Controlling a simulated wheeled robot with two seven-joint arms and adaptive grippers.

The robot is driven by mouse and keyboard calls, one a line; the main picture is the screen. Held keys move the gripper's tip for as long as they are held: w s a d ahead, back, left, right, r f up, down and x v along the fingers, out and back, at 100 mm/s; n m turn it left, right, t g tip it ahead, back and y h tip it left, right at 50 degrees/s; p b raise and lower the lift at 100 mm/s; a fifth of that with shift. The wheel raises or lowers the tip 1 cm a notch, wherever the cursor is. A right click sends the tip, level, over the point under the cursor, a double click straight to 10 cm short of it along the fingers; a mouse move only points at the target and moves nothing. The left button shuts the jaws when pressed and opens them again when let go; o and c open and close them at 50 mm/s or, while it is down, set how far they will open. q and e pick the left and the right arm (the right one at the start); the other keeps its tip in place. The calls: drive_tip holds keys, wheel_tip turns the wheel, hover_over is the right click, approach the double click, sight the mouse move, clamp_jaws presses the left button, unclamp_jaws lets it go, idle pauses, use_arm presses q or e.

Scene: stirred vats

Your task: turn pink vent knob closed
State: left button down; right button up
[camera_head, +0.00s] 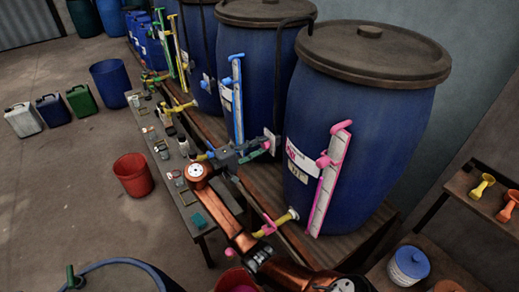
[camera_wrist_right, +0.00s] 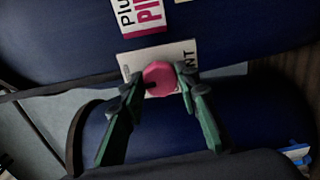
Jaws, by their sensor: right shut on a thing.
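The pink vent knob (camera_wrist_right: 158,77) sits in front of a white plate (camera_wrist_right: 185,53) whose visible lettering ends in "NT". My right gripper (camera_wrist_right: 158,88) has its two green-and-dark fingers on either side of the knob, shut on it. In the head view my right gripper (camera_head: 262,147) reaches the front of the blue vats, and only a small bit of the pink knob (camera_head: 267,144) shows. The fingers hide part of the knob and plate. A pink-and-white label (camera_wrist_right: 143,13) is on the blue vat above. My left gripper is not in view.
The nearest blue vat (camera_head: 370,130) carries a pink sight gauge (camera_head: 328,180) and a pink-handled tap (camera_head: 268,227). A narrow bench (camera_head: 190,195) with small items runs below my right arm. A red bucket (camera_head: 134,174) stands on open floor at left.

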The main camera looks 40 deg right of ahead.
drive_tip(key=shift+m+b, duration=0.3)
drive_tip(key=shift+m, duration=0.2)
drive_tip(key=o, duration=1.2)
drive_tip(key=shift+c, duration=0.2)
drive_tip(key=w+a, duration=0.1)
drive_tip(key=a, duration=1.1)
drive_tip(key=shift+w, duration=0.15)
